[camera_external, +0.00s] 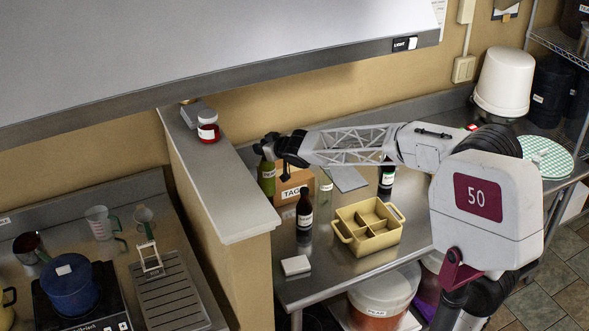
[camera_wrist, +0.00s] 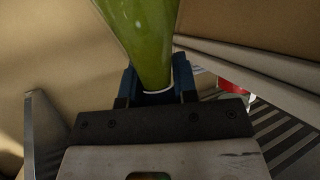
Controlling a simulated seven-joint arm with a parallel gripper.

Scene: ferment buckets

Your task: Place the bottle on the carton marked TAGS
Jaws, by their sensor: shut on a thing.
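My gripper (camera_external: 268,148) is shut on a green bottle (camera_external: 267,178), near the wall at the back left of the steel counter. The bottle hangs below the gripper, roughly upright. The cardboard carton marked TAGS (camera_external: 293,191) stands just right of the bottle in the external view. Whether the bottle touches the carton or is behind or above its left edge, I cannot tell. In the wrist view the green bottle (camera_wrist: 146,40) sits between the two blue-black fingers of my gripper (camera_wrist: 158,85). The carton cannot be made out there.
A dark brown bottle (camera_external: 304,217) and a clear bottle (camera_external: 325,197) stand in front of the carton. A tan divided caddy (camera_external: 347,234) stands right of them. Another dark bottle (camera_external: 386,181) stands behind it. A partition with a steel top (camera_external: 220,185) rises on the left.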

